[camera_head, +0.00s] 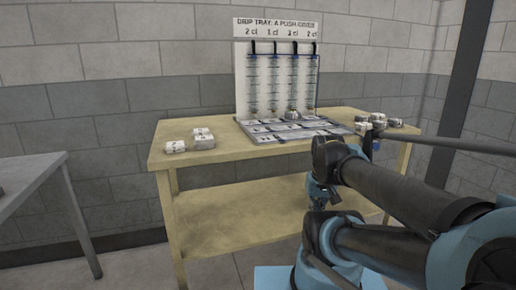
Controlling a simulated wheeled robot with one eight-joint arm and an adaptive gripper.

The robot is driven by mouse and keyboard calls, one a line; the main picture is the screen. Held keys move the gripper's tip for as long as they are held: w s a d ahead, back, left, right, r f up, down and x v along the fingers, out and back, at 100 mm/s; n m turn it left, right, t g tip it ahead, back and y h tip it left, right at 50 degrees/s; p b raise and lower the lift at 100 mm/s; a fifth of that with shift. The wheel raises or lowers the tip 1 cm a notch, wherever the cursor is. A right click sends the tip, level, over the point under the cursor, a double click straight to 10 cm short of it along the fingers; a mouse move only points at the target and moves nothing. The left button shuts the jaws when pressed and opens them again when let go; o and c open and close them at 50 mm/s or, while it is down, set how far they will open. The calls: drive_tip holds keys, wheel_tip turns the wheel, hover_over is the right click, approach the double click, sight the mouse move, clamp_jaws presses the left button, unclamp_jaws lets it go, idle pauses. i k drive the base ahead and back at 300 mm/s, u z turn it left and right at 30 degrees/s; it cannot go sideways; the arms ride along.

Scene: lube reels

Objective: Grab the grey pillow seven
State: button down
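Several small pale grey blocks with dark marks lie on the wooden table. One grey block (174,146) lies alone near the left front edge, with a dark mark that may be a 7. A small cluster of grey blocks (203,138) is just behind and right of it. More grey pieces (385,121) lie at the right end. I cannot tell for certain which is pillow seven. My blue and black arm reaches in from the lower right, in front of the table's right half. My gripper's fingers cannot be made out, and no block is seen held.
The wooden table (228,151) has a lower shelf (240,218). A labelled white board with reels (283,70) stands at its back, behind a grey tray (262,134). A grey table (25,178) is at left, a dark post (466,70) at right. Bare tabletop surrounds the left blocks.

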sight(289, 115)
drive_tip(key=k, duration=1.3)
drive_tip(key=z, duration=0.4)
drive_tip(key=i, duration=0.65)
drive_tip(key=z, duration=0.5)
drive_tip(key=i, duration=1.25)
drive_tip(key=u, duration=0.45)
